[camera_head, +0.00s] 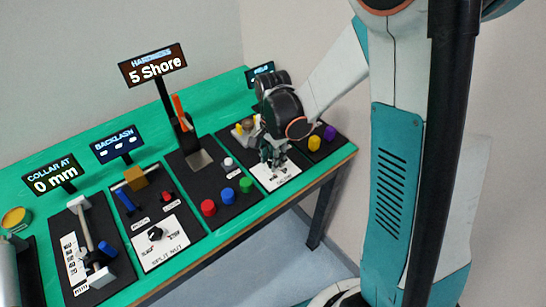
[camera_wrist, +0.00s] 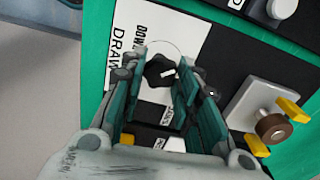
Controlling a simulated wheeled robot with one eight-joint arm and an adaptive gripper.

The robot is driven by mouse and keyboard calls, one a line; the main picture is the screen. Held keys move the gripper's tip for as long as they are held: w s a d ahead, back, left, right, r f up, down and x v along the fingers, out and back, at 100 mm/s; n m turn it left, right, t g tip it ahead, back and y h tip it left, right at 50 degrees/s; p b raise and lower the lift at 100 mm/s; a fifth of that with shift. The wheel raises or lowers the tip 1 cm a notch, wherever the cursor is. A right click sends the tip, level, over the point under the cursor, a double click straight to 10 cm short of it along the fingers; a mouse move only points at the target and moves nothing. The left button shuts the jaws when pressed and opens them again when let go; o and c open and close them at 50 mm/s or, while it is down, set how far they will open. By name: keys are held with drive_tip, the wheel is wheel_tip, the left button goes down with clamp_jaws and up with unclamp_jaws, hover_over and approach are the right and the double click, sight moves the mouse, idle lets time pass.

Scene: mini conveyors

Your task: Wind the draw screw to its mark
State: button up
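The draw screw's black knob (camera_wrist: 160,72) sits on a white card (camera_wrist: 130,20) in the wrist view. The card reads "DRAW" and "DOWN", with the rest covered, and a thin arc is drawn around the knob. A pale mark shows on the knob. My gripper (camera_wrist: 161,62) is open, with its teal fingers on either side of the knob. I cannot tell whether they touch it. In the head view my gripper (camera_head: 272,155) points down over the white card (camera_head: 277,178), hiding the knob.
A grey block (camera_wrist: 245,105) with a brown cylinder (camera_wrist: 273,128) and yellow pieces stands right of the fingers in the wrist view. In the head view, a "5 Shore" display (camera_head: 153,66), a "0 mm" collar display (camera_head: 52,178) and coloured buttons (camera_head: 228,195) stand left along the green bench (camera_head: 222,104).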

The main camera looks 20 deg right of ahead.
drive_tip(key=shift+c, duration=1)
drive_tip(key=n, duration=1.3)
drive_tip(key=shift+n+b, duration=0.3)
drive_tip(key=n, duration=0.4)
drive_tip(key=shift+n, duration=2.1)
